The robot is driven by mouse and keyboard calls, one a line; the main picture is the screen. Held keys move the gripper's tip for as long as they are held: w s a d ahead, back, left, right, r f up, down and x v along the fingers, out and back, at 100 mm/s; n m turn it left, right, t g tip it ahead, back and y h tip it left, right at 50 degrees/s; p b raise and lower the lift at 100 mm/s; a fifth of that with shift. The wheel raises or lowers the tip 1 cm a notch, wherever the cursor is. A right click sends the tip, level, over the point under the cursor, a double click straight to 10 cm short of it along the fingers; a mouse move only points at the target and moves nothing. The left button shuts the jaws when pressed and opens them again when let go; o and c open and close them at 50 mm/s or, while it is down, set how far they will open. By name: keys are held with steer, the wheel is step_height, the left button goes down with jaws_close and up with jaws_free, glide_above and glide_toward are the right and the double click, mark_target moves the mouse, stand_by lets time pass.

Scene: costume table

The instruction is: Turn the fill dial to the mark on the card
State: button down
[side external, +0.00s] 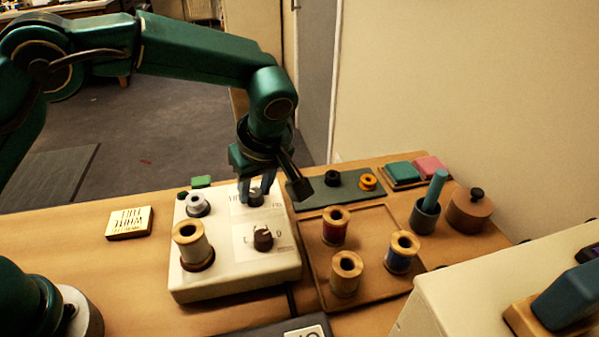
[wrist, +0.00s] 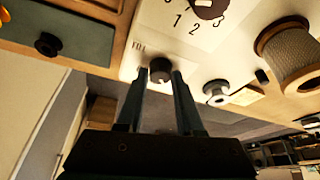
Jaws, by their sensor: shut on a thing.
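A white control box (side external: 235,279) stands on the table with two dark knobs and two thread posts on top. My gripper (side external: 258,190) points down at its far side, shut on a small dark knob (wrist: 160,65); the fingers stand on either side of it. Small print beside this knob in the wrist view may read "fill", but it is hard to read. A brown knob (side external: 263,239) sits nearer the front; in the wrist view a dark knob (wrist: 208,8) has the numbers 1, 2 and 3 around it. A card (side external: 130,223) at left appears to read "WHITE FULL".
A cream spool (side external: 194,246) and a grey-white spool (side external: 198,204) stand on the box. A wooden tray (side external: 318,262) with 3 spools lies to the right. A dark green mat (side external: 350,194), a cup (side external: 425,217) and a lidded pot (side external: 468,213) are beyond. Bare table lies around the card.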

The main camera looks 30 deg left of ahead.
mark_target(265, 209)
steer(key=shift+n+g, duration=0.4)
steer(key=shift+n, duration=0.8)
steer(key=c, duration=0.5)
jaws_free()
steer(key=shift+c, duration=0.2)
steer(key=shift+v, duration=2.55)
steer(key=shift+d, duration=0.15)
steer(key=shift+f, duration=0.1)
